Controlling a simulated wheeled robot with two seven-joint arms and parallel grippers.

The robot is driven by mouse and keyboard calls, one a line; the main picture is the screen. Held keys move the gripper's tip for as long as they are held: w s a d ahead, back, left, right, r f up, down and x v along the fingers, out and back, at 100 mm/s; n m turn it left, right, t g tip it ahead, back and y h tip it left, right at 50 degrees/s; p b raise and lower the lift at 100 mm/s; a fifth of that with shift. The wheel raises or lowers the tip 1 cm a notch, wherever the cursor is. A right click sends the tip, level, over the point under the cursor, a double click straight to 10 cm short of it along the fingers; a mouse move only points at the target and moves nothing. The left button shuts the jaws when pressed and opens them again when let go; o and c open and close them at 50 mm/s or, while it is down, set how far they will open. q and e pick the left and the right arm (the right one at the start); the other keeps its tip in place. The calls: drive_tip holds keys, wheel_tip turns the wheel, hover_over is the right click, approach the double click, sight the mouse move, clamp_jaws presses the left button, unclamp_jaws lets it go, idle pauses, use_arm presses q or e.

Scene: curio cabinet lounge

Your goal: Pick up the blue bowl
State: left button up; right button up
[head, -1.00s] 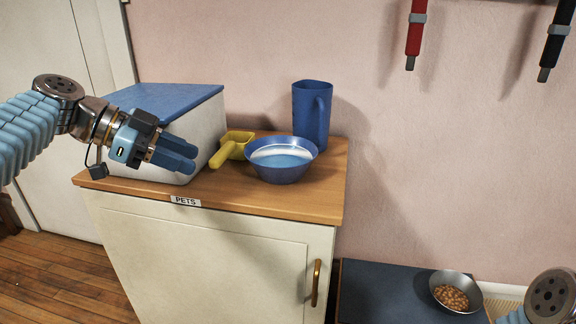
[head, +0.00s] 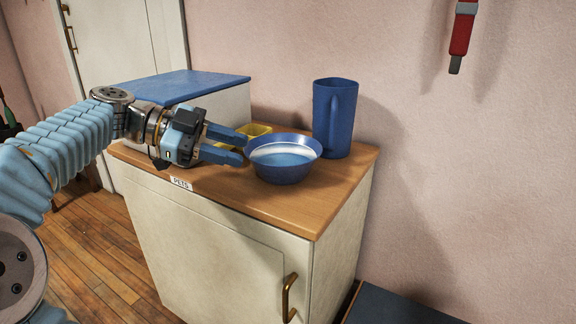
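The blue bowl (head: 284,172) stands upright on the wooden top of the cabinet, with a pale, water-like surface inside. My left gripper (head: 243,147) is just left of the bowl, its two blue fingers spread apart and pointing at the bowl's rim. The fingertips look very near the rim; I cannot tell whether they touch it. Nothing shows between the fingers except the yellow scoop behind them. My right gripper is out of view.
A blue jug (head: 334,118) stands right behind the bowl. A yellow scoop (head: 257,129) lies behind my fingers, partly hidden. A white box with a blue lid (head: 185,86) stands at the back left. The wooden top (head: 318,205) is clear in front and to the right.

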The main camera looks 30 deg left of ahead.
sight(293, 168)
use_arm(q)
drive_tip(key=x, duration=0.4)
drive_tip(key=shift+f, duration=0.1)
drive_tip(key=shift+w+a+f+x, duration=0.1)
drive_tip(key=shift+x, duration=0.8)
drive_tip(key=shift+w+a+f+x, duration=0.1)
drive_tip(key=shift+f+x, duration=0.05)
drive_tip(key=shift+x, duration=0.8)
drive_tip(key=shift+w+a+f+x, duration=0.1)
drive_tip(key=shift+x, duration=0.8)
drive_tip(key=shift+s, duration=0.1)
clamp_jaws()
drive_tip(key=shift+r, duration=0.1)
